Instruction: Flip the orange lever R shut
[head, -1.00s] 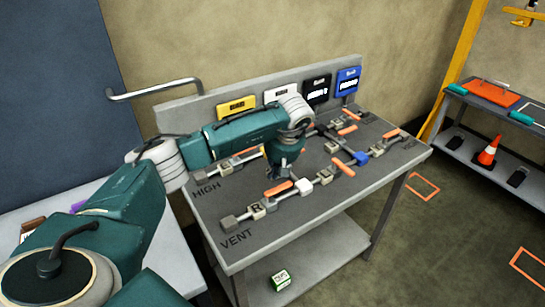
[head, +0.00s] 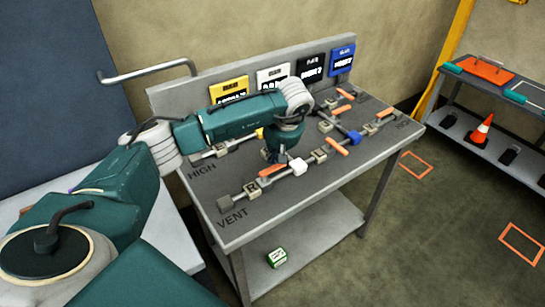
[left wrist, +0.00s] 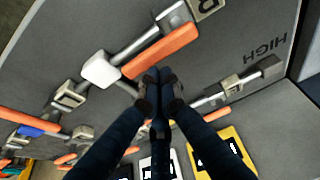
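The orange lever R (head: 272,170) lies nearly along its pipe on the bench top, between the R tag (head: 251,187) and a white cube (head: 299,167). In the left wrist view the lever (left wrist: 160,51) runs diagonally beside the pipe, with the white cube (left wrist: 100,70) near one end and the R tag (left wrist: 205,5) past the other. My left gripper (head: 272,157) points down just behind the lever. In the left wrist view its fingertips (left wrist: 159,73) are together with nothing visible between them, close beside the lever; contact cannot be told. My right gripper is out of view.
Other pipes with orange levers, such as one by a blue cube (head: 354,138), lie behind and to the right. A backboard with coloured signs (head: 229,91) stands at the rear. A green-white box (head: 277,257) sits on the lower shelf. The bench's front strip is clear.

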